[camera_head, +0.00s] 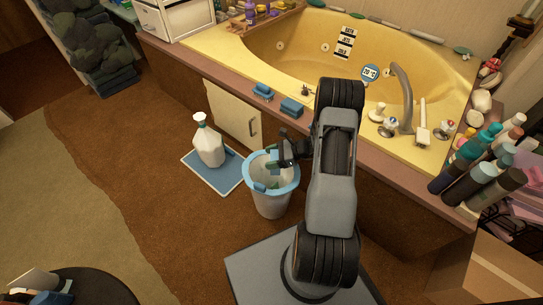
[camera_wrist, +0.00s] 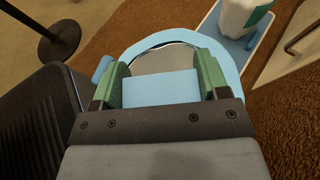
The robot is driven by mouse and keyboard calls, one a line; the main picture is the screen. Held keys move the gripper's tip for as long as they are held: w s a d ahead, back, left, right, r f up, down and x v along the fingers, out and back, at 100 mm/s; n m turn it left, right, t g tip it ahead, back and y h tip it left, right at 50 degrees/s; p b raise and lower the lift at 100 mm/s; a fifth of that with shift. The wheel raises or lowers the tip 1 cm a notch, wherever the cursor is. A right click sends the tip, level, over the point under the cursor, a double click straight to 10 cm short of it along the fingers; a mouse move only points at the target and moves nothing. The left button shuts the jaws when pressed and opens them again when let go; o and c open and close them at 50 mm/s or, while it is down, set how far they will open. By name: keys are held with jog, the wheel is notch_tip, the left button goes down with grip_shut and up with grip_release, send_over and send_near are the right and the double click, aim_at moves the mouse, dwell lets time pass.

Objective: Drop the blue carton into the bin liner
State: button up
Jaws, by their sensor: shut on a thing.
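The blue carton (camera_wrist: 160,88) is light blue and sits between the two green fingertips of my gripper (camera_wrist: 161,78) in the wrist view. My gripper is shut on it. In the head view my gripper (camera_head: 284,158) is over the mouth of the bin liner (camera_head: 270,201), a pale bucket-shaped bin with a light blue rim standing on the brown carpet. The carton (camera_head: 274,158) shows only in part there. In the wrist view the blue rim (camera_wrist: 231,68) curves behind and beside the carton. How far the carton is above the bin's bottom cannot be told.
Several bottles (camera_head: 480,180) crowd the right ledge. Carpet left of the mat is clear.

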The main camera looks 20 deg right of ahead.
jog(key=o, duration=1)
jog(key=p+v, duration=0.4)
jog(key=v, duration=1)
jog(key=shift+a, duration=0.1)
